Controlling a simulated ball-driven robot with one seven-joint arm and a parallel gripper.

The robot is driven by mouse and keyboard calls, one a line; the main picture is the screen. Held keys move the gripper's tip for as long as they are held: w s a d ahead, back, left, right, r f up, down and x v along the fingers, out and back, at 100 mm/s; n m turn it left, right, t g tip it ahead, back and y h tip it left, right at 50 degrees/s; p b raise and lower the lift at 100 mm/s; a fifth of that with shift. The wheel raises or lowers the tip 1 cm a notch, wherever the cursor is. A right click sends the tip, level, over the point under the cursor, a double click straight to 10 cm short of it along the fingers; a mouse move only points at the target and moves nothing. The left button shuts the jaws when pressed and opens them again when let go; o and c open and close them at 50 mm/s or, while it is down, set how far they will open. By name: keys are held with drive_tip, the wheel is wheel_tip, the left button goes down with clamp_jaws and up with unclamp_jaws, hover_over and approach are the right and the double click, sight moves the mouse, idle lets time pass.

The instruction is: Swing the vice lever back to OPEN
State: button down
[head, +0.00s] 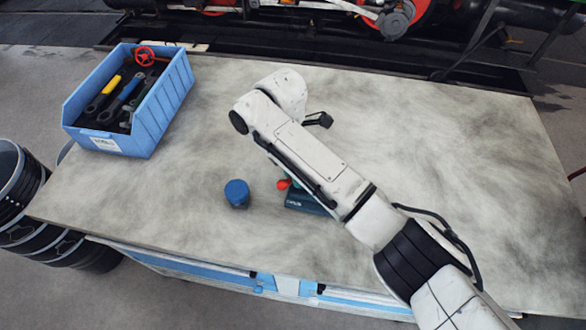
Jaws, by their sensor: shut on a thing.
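The vice (304,201) is a low dark teal block with small white lettering on the bench, near the middle of the head view. My forearm passes over it and hides its right part. A red knob (283,184), seemingly the end of the vice lever, sticks out just left of my arm. The rest of the lever is hidden, so I cannot tell its angle. My gripper's fingers do not show; they are hidden behind my own white arm. I cannot see what they touch.
A grey mottled bench top (430,140) is mostly clear. A blue cylinder (237,193) stands left of the vice. A blue crate (160,118) at the back left holds several tools and a red handwheel (145,57). Dark drums (22,195) stand off the bench's left side.

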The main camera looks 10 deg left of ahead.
drive_tip(key=shift+w+d, duration=0.1)
drive_tip(key=shift+d, duration=0.05)
drive_tip(key=c, duration=1.1)
unclamp_jaws()
drive_tip(key=shift+r, duration=0.1)
drive_tip(key=shift+w+r, duration=0.1)
drive_tip(key=shift+r, duration=0.3)
drive_tip(key=r, duration=0.3)
drive_tip(key=w+a+r+p, duration=0.1)
drive_tip(key=r, duration=0.2)
drive_tip(key=r+p, duration=0.1)
drive_tip(key=r, duration=0.2)
drive_tip(key=shift+w+a+r, duration=0.2)
drive_tip(key=shift+a+r, duration=0.05)
drive_tip(key=shift+r, duration=0.05)
